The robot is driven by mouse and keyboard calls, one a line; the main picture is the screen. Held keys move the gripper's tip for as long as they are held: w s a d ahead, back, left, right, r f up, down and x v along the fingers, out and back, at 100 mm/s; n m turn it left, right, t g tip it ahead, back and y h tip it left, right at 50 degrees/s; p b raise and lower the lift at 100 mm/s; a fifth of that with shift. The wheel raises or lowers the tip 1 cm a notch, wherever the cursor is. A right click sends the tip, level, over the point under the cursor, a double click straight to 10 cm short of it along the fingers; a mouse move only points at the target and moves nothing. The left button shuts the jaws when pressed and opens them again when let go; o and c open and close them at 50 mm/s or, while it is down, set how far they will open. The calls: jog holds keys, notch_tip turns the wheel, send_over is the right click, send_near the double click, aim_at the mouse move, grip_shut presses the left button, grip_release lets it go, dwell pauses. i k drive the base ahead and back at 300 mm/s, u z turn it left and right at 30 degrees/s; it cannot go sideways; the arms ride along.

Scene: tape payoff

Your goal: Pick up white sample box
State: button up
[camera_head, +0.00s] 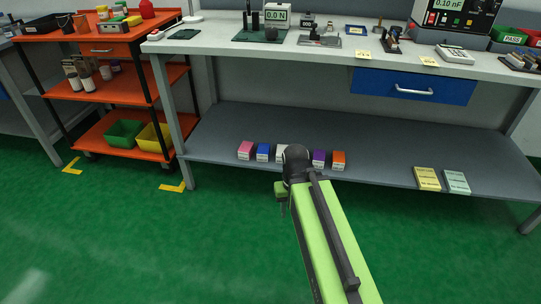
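The white sample box (280,152) stands in a row of small coloured boxes on the lower shelf (400,158) of the workbench. Its right part is hidden behind the dark joint of my arm. My gripper (283,208) hangs below that joint, in front of the shelf's front edge and apart from the white box in the picture. The gripper is small and seen from behind, so I cannot tell whether its fingers are open or shut. I see nothing held in it.
A pink box (245,150) and a blue box (263,152) stand left of the white box. A purple box (319,158) and an orange box (338,160) stand right. An orange cart (112,83) stands left of the bench. The green floor (180,240) in front is clear.

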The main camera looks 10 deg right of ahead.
aim_at(281, 148)
jog(key=z, duration=0.85)
jog(key=k, duration=0.1)
jog(key=u, duration=2.4)
jog(key=k, duration=0.2)
jog(key=u, duration=2.85)
jog(key=k, duration=2.2)
jog(key=z, duration=2.2)
jog(key=i, duration=1)
jog(key=u, duration=0.2)
